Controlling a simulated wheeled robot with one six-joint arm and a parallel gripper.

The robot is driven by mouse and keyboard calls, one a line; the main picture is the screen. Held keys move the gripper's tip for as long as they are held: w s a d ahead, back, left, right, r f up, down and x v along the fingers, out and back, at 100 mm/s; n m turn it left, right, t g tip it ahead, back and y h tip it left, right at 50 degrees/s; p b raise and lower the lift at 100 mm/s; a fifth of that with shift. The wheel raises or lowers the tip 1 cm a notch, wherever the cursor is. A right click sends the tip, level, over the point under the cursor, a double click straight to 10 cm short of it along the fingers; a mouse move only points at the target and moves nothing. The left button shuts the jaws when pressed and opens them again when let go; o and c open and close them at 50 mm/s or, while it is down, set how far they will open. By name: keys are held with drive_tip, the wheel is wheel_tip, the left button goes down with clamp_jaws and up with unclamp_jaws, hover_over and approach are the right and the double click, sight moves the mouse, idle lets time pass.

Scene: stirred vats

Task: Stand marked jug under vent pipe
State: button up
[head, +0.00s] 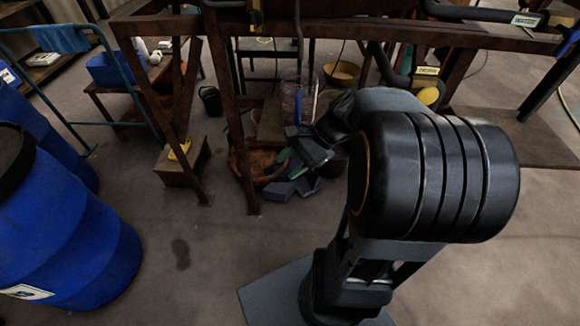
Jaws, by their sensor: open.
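A clear, pinkish jug-like vessel (294,92) stands under the rusty frame, beyond my gripper; I cannot make out any mark on it. A thin dark pipe (298,48) comes down from the frame above it; I cannot tell if this is the vent pipe. Another dark pipe (388,66) bends down at the right near a yellow tag. My gripper (286,166) is open, low under the frame and on the near side of the vessel. Its fingers look empty, though my arm hides part of the area.
Rusty frame legs (238,130) stand just left of my gripper. A brown bowl (342,74) lies behind, and a small black bucket (211,100) stands left. The floor in front is clear.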

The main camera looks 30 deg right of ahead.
drive_tip(key=s+a+n+h, duration=0.1)
drive_tip(key=n+h, duration=0.2)
drive_tip(key=n, duration=0.1)
drive_tip(key=s+n+t+h, duration=0.1)
drive_tip(key=n+h, duration=0.2)
drive_tip(key=n, duration=0.2)
drive_tip(key=s+a+n+h, duration=0.1)
drive_tip(key=n+h, duration=0.1)
drive_tip(key=n, duration=0.3)
drive_tip(key=shift+a+f+t+h, duration=0.2)
drive_tip(key=shift+a+t+h, duration=0.1)
drive_tip(key=shift+a+h, duration=0.1)
drive_tip(key=w+a+r+n+t+p, duration=0.1)
drive_tip(key=w+a+r+p, duration=0.1)
drive_tip(key=a+r+p, duration=0.35)
drive_tip(key=s+d+r+p, duration=0.2)
drive_tip(key=d+r+p, duration=0.3)
drive_tip(key=r, duration=0.1)
drive_tip(key=shift+s+r+m, duration=0.15)
drive_tip(key=shift+r+m, duration=0.15)
drive_tip(key=shift+m, duration=0.1)
idle(0.6)
